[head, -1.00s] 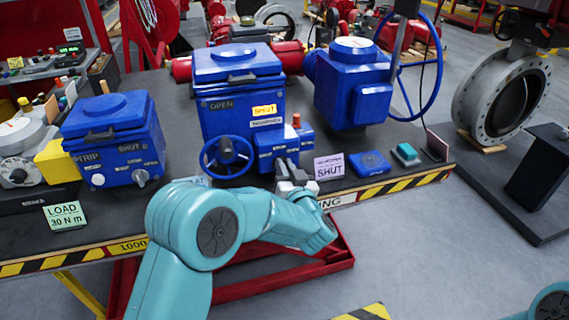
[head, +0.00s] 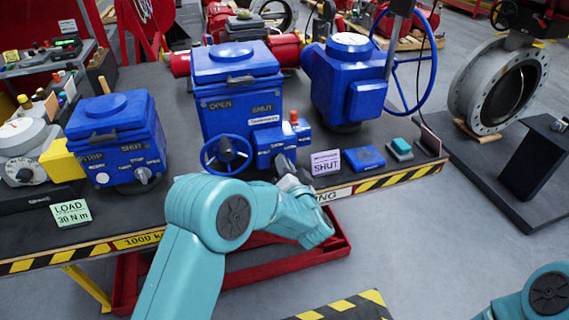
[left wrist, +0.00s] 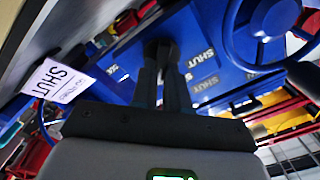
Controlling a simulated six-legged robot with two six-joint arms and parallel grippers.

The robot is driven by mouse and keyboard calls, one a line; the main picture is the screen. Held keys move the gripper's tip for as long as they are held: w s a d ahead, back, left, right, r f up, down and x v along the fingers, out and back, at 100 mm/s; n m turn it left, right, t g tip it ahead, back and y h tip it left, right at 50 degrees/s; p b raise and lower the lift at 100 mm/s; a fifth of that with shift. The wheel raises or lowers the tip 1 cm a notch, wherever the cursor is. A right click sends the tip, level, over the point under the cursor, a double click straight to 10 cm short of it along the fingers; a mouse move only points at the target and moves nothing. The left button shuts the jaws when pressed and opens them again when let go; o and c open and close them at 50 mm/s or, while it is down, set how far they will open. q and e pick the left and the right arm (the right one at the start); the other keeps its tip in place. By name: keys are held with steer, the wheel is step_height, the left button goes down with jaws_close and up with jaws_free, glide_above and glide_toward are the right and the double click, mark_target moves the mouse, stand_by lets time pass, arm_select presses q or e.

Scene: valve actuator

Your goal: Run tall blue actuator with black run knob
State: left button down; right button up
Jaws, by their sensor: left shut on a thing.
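The tall blue actuator (head: 237,100) stands mid-bench, with OPEN and SHUT marked on its front and a blue handwheel (head: 227,155) low on it. A small blue control box (head: 291,141) is on its lower right. My left gripper (head: 284,168) is at the lower front of this box. In the left wrist view my left gripper (left wrist: 165,75) has its fingers together on a dark knob (left wrist: 160,47) on the blue face. The fingers hide most of the knob. The right gripper is out of view; only part of my right arm shows.
A shorter blue actuator (head: 116,142) stands left, a blue gearbox with a large handwheel (head: 413,62) right. A SHUT card (head: 326,162), blue block (head: 364,158) and teal-topped block (head: 399,148) sit near the gripper. A LOAD card (head: 71,213) is at the front left.

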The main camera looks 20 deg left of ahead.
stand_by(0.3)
arm_select(q)
steer(key=c, duration=1.1)
jaws_free()
steer(key=shift+c, duration=0.2)
steer(key=b+v, duration=0.2)
steer(key=v, duration=1.4)
steer(key=shift+s+d, duration=0.1)
steer(key=shift+s, duration=0.05)
